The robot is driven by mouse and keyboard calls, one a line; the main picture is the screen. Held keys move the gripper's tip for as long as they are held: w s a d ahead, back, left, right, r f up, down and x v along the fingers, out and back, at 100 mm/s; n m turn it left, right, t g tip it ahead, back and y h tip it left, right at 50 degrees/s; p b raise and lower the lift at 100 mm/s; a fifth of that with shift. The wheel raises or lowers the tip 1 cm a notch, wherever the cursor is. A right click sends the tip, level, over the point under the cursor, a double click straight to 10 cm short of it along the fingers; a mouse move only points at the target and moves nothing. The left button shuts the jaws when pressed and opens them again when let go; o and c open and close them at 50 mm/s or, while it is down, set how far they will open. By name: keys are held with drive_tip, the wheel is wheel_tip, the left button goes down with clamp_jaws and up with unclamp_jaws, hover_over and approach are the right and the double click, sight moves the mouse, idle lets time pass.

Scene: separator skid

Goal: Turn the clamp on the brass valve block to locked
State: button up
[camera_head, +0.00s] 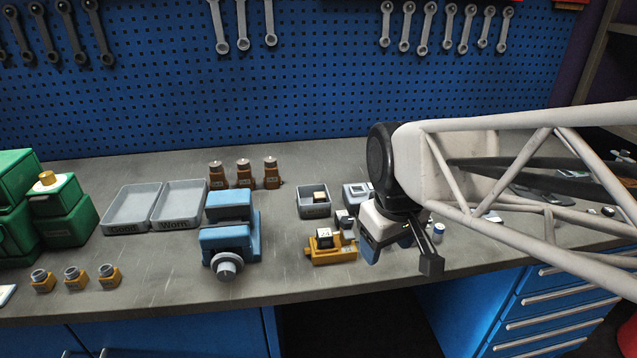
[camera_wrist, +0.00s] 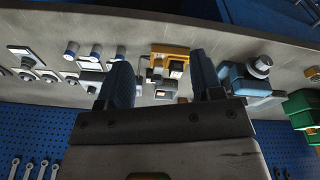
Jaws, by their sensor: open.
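The brass valve block (camera_head: 333,256) is a yellow-brass body on the bench, right of the blue vise. A dark piece with a pale, marked top (camera_head: 324,237) sits on it; I cannot tell whether this is the clamp or which way it is set. My gripper (camera_head: 402,256) is open and empty, to the right of the block and above the bench. In the wrist view the brass block (camera_wrist: 170,50) shows beyond the gap between the two fingers of my gripper (camera_wrist: 160,76). Nothing is between the fingers that I can see as held.
The blue vise (camera_head: 228,240) stands left of the block. A grey bin (camera_head: 314,203) and a grey device (camera_head: 356,195) are behind it. Grey trays (camera_head: 140,208) and small brass fittings (camera_head: 73,277) lie further left. The bench front edge is close. Bare bench lies between vise and block.

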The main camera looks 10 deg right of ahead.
drive_tip(key=w+n+g, duration=0.1)
drive_tip(key=w+n, duration=0.4)
drive_tip(key=w, duration=0.4)
drive_tip(key=n+g, duration=0.1)
drive_tip(key=n, duration=0.5)
hover_over(347, 220)
wheel_tip(347, 220, down, 3)
drive_tip(key=shift+r, duration=0.2)
drive_tip(key=shift+f, duration=0.1)
drive_tip(key=shift+f, duration=3.8)
drive_tip(key=c, duration=0.9)
